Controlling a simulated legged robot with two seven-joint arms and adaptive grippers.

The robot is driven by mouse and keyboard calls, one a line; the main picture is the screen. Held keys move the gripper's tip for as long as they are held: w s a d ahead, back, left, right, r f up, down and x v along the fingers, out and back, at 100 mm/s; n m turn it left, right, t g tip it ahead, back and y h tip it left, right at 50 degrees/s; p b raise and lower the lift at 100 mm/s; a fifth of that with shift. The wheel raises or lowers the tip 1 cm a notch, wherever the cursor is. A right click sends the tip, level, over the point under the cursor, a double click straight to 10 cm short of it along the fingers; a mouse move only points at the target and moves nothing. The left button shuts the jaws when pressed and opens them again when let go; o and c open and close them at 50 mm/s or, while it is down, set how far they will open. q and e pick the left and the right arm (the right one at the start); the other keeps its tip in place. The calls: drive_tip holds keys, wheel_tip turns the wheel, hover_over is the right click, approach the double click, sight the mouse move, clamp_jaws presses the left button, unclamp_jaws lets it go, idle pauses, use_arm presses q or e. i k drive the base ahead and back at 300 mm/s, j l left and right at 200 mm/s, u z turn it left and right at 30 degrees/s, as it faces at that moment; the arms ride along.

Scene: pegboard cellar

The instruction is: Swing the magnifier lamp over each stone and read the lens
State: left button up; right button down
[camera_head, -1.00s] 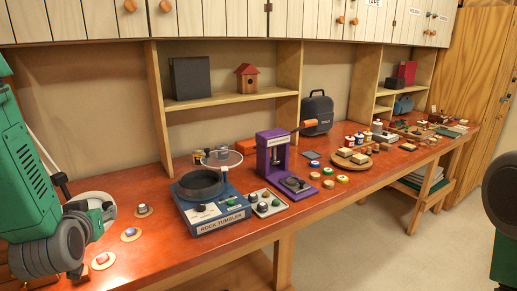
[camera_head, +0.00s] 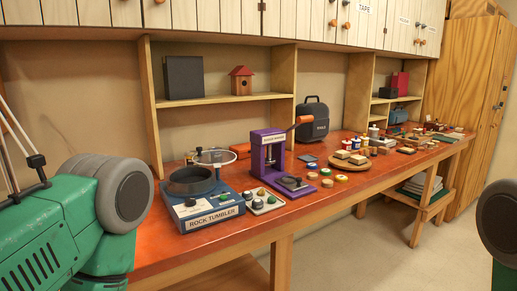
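A thin pale rod arm with a dark joint (camera_head: 36,160), which looks like part of the magnifier lamp, rises at the left edge. Its head and lens are hidden or out of view. My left arm's green link and grey round joint fill the lower left and cover that part of the bench. The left gripper is not visible. No stones on discs show. A small tray (camera_head: 264,204) beside the rock tumbler (camera_head: 205,216) holds several small rounded pieces, some green and dark. My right arm shows only at the right edge, without its gripper.
A purple press (camera_head: 268,150), small jars and a round wooden board (camera_head: 350,162) are further right on the red bench (camera_head: 225,242). Shelves and cabinets stand above. Floor in front is open.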

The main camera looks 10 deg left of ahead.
sight(37, 160)
drive_tip(key=u, duration=1.85)
